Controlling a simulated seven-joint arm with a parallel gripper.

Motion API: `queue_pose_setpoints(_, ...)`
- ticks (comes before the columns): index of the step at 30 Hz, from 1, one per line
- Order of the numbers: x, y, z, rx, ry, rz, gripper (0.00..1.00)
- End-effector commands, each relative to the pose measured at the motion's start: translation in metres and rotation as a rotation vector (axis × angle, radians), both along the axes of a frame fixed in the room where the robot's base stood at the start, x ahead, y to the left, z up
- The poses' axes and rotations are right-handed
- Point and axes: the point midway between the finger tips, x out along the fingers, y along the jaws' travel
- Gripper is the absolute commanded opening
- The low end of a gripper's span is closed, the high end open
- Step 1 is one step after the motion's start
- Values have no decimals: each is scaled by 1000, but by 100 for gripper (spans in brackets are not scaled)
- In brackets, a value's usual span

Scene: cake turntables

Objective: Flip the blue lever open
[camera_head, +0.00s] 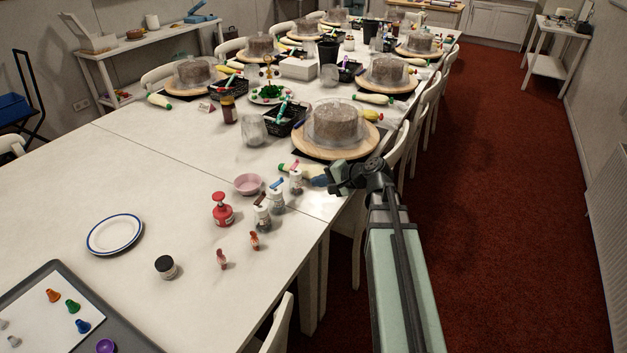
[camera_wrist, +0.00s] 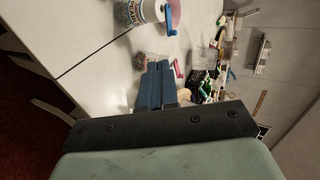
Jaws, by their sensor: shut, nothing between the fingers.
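Three small jars with coloured levers stand in a row on the white table in the head view. The blue lever (camera_head: 276,184) is on the middle jar (camera_head: 277,203). In the wrist view the blue lever (camera_wrist: 173,17) stands across the white cap of a labelled jar (camera_wrist: 142,10) at the top edge. My gripper (camera_head: 319,181) has blue fingers, pressed together and empty, to the right of the jars. In the wrist view my gripper (camera_wrist: 158,72) points at the jar with the pink lever (camera_wrist: 178,69), apart from the blue lever. The fingers partly hide that area.
A covered cake on a wooden turntable (camera_head: 310,151) is beyond.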

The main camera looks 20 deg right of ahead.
Motion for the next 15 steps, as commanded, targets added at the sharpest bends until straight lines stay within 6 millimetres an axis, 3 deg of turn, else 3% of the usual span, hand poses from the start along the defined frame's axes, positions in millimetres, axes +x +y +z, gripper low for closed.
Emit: queue_pose_setpoints(15,60,52,-43,-3,0,3,0)
